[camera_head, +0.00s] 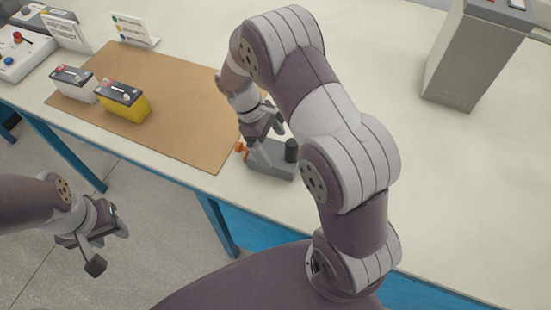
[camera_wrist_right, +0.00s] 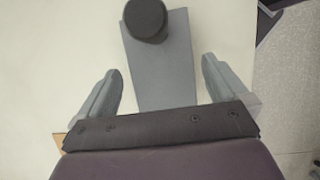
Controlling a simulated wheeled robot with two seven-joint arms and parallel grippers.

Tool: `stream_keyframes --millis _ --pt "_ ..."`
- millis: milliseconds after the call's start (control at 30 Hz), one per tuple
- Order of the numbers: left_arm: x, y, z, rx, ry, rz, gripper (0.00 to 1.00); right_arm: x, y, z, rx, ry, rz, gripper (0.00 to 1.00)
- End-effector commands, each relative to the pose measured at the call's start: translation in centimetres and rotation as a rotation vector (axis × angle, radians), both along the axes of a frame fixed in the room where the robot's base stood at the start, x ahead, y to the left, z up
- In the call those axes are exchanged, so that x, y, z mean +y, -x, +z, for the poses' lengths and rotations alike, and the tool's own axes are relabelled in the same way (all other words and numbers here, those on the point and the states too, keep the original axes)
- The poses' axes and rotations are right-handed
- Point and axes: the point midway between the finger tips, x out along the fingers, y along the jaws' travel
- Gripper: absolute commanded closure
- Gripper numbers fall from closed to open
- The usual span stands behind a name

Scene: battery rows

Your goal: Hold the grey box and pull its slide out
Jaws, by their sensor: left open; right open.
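The small grey box (camera_head: 276,169) sits on the table near its front edge. A black round knob (camera_head: 291,150) stands on its right part, and an orange knob (camera_head: 241,149) shows at its left end. My right gripper (camera_head: 262,143) is above the box and partly hides it. In the right wrist view the grey box (camera_wrist_right: 165,75) lies between the two open fingers with a gap on each side, its black knob (camera_wrist_right: 146,18) beyond them. My left gripper (camera_head: 109,247) is open and empty, in front of the table over the floor, away from the box.
A brown mat (camera_head: 175,125) left of the box holds a yellow battery (camera_head: 123,103) and a white battery (camera_head: 75,84). Small sign cards (camera_head: 135,30) and a switch panel (camera_head: 22,58) stand behind.

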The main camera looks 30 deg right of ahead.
Motion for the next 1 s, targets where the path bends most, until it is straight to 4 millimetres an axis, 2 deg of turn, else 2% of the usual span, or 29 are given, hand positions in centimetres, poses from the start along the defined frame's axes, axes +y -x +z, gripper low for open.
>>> stream_keyframes --millis 33,100,300,633,700,800,1000 --pt "0.0 -0.1 -1.2 -0.002 0.000 0.000 0.57 -0.3 0.3 -1.6 -0.002 0.000 -0.001 0.00" --pt "0.0 -0.1 0.0 -0.002 0.000 0.000 0.57 -0.7 0.7 -2.1 0.001 -0.001 -0.003 0.00" --pt "0.0 -0.1 0.1 -0.003 0.000 0.000 0.57 -1.4 1.4 -4.6 -0.002 -0.001 -0.003 0.00" --pt "0.0 -0.1 0.1 -0.002 0.000 0.000 0.57 -1.5 1.5 -5.1 -0.005 -0.001 -0.003 0.00" --pt "0.0 -0.1 0.1 -0.002 0.000 0.000 0.57 -1.5 1.5 -5.1 -0.005 -0.001 -0.003 0.23" --pt "0.0 -0.1 0.1 -0.002 0.000 0.000 0.57 -1.5 1.5 -5.1 -0.005 -0.001 -0.003 0.50" --pt "0.0 -0.1 0.1 -0.002 0.000 0.000 0.57 -1.5 1.5 -5.1 -0.005 -0.001 -0.003 0.50"
